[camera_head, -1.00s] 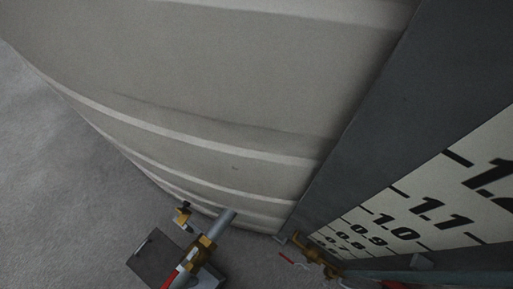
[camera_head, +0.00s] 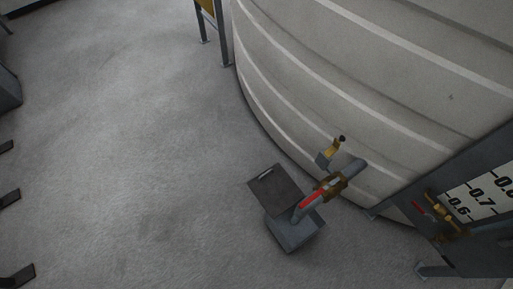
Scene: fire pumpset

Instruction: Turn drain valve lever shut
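A drain valve with a brass body (camera_head: 331,187) sits on a short grey pipe (camera_head: 352,171) coming out of the foot of the large pale tank (camera_head: 345,90). Its red lever (camera_head: 312,200) points down and left, roughly in line with the pipe. The pipe end hangs over a grey box-like sump (camera_head: 292,232) with a dark raised lid (camera_head: 274,190). A smaller brass fitting (camera_head: 332,151) with a dark knob stands just above the pipe. My gripper is not in view.
A level gauge board (camera_head: 480,200) with black numbers stands at the right, with another small red-handled brass valve (camera_head: 440,213) beside it. Grey floor (camera_head: 140,130) is open on the left. Dark feet (camera_head: 20,277) show at the left edge, and a stand leg (camera_head: 222,40) at the top.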

